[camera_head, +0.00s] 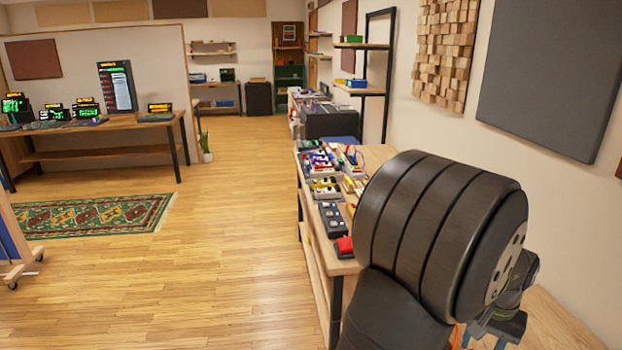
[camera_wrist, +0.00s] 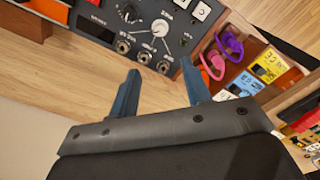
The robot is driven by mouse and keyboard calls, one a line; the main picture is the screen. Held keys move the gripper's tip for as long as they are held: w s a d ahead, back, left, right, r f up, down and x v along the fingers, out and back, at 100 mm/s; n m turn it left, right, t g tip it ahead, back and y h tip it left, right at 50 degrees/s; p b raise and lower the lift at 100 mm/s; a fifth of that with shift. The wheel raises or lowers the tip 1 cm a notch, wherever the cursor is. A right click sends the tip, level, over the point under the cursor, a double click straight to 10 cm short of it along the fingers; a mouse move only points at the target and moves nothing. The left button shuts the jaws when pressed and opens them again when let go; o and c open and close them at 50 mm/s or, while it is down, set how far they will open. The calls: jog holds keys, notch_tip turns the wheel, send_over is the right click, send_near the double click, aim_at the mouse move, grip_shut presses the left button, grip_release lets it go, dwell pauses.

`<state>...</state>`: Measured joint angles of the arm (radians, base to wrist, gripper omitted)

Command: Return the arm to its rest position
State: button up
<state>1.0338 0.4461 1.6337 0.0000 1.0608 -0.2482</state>
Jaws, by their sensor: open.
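My gripper (camera_wrist: 159,82) shows at the bottom of the wrist view, with two blue fingers spread apart and nothing between them. Below the fingers is bare wood surface. A dark panel with knobs and round sockets (camera_wrist: 150,38) lies just beyond the fingertips, apart from them. In the head view my large dark arm joint fills the lower right and hides part of the bench. Part of my gripper (camera_head: 497,327) shows low at the right edge, partly cut off.
A wooden workbench (camera_head: 376,154) holds several devices, a dark pedal (camera_head: 331,219) and a red item (camera_head: 345,245). Purple cables (camera_wrist: 233,44) and a yellow module (camera_wrist: 269,66) lie right of the fingers. A wall with a grey panel (camera_head: 548,75) stands at right.

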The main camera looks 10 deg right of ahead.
notch_tip(320, 180, down, 16)
jog(key=shift+r, duration=0.25)
jog(key=shift+f, duration=0.35)
jog(key=n, duration=0.8)
jog(key=shift+r+n, duration=0.1)
jog(key=shift+n, duration=0.3)
jog(key=shift+r, duration=1.7)
